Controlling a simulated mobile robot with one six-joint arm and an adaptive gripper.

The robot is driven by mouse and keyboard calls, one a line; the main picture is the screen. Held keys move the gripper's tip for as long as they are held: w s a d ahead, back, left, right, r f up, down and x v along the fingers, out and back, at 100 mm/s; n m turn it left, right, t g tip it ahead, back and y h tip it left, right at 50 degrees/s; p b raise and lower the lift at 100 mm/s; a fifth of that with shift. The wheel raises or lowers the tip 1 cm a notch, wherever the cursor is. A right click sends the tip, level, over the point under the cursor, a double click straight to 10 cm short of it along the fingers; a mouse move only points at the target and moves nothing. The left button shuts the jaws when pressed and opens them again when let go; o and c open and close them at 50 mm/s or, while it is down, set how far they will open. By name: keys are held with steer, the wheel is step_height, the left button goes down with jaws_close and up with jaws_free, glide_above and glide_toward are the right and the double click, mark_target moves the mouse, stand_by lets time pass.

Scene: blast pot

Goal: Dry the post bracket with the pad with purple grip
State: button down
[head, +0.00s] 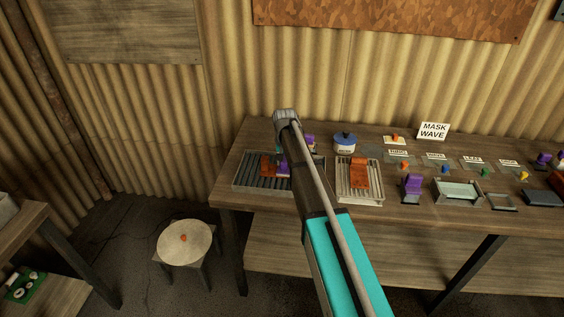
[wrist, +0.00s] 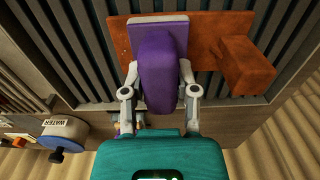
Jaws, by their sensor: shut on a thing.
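My gripper (wrist: 157,80) is shut on the purple grip (wrist: 158,60) of a pad, with one finger on each side. The pad's flat lighter purple part (wrist: 175,27) lies over the plate of a rust-orange bracket (wrist: 205,28); I cannot tell whether it presses on it. The bracket's raised block (wrist: 245,65) stands clear to the right in the wrist view. The bracket lies on a dark slatted tray (wrist: 75,60). In the head view the tray (head: 243,181) is at the table's left end, and my arm partly hides the bracket (head: 267,166) and the grip (head: 284,169).
A second rust-orange bracket (head: 358,172) stands on a pale slatted tray (head: 374,194) to the right. Beyond are a blue-lidded water pot (head: 345,143), another purple-gripped pad (head: 412,183), a shallow glassy tray (head: 457,191) and a "MASK WAVE" sign (head: 433,131). A stool (head: 185,243) stands left.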

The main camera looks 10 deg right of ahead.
steer(key=shift+s+d, duration=0.3)
steer(key=shift+d, duration=0.4)
steer(key=shift+d, duration=0.4)
steer(key=shift+a, duration=0.15)
steer(key=shift+w+a, duration=0.25)
steer(key=shift+a, duration=0.7)
steer(key=shift+a, duration=0.1)
steer(key=shift+w+a, duration=0.15)
steer(key=shift+a, duration=0.1)
steer(key=shift+d, duration=0.15)
steer(key=shift+s+d, duration=0.35)
steer(key=shift+d, duration=0.5)
